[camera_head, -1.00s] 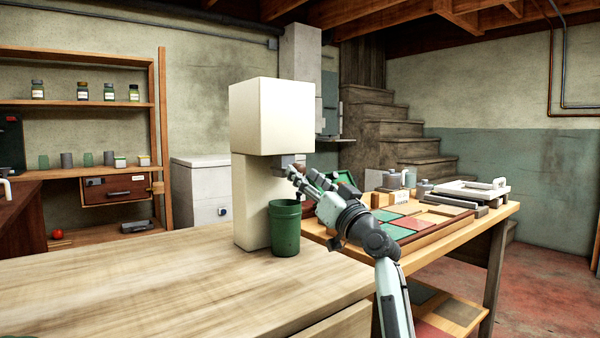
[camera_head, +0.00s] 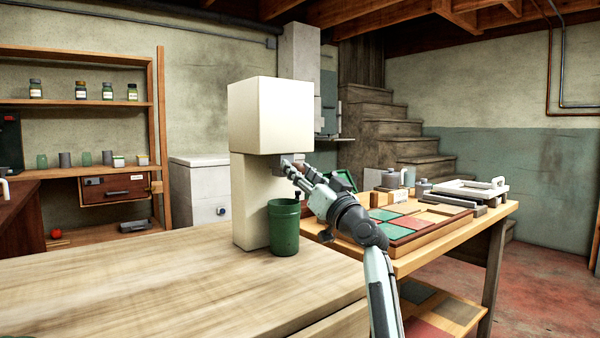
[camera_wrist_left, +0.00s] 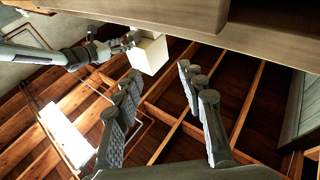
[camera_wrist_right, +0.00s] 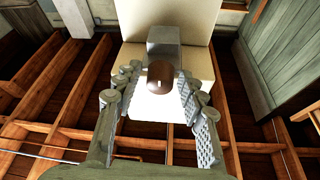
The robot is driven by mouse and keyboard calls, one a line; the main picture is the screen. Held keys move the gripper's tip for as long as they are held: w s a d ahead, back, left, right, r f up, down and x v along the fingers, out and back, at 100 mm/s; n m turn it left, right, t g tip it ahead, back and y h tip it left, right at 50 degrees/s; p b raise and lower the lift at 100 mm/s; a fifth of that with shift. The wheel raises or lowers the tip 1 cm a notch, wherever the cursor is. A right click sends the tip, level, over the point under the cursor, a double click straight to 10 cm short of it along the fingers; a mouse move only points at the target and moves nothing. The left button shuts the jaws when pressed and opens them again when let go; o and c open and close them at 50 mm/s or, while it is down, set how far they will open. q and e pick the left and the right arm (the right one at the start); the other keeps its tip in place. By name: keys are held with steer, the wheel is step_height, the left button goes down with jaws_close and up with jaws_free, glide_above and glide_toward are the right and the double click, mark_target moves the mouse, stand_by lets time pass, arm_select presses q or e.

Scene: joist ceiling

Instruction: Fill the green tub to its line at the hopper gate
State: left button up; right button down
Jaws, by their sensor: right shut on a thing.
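The cream hopper (camera_head: 270,115) stands on the pale wooden table, its grey gate block (camera_head: 282,160) under the overhanging top. The green tub (camera_head: 284,228) stands upright on the table below the gate. Its contents and line cannot be made out. My right gripper (camera_head: 293,169) is at the gate, above the tub, shut on the brown gate knob (camera_wrist_right: 160,77), which lies between its fingers in the right wrist view.
A second table (camera_head: 485,222) at the right holds a tray of coloured tiles (camera_head: 408,222) and a white-handled frame (camera_head: 470,188). Shelves (camera_head: 85,103) with jars and cups stand at the left. The pale table's (camera_head: 150,285) front and left are clear.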

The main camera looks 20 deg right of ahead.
steer(key=shift+s+d, duration=0.15)
steer(key=shift+s, duration=0.25)
steer(key=shift+s+d, duration=0.2)
steer(key=shift+s, duration=0.4)
steer(key=shift+w, duration=0.1)
steer(key=c, duration=1.2)
jaws_free()
steer(key=v, duration=1.2)
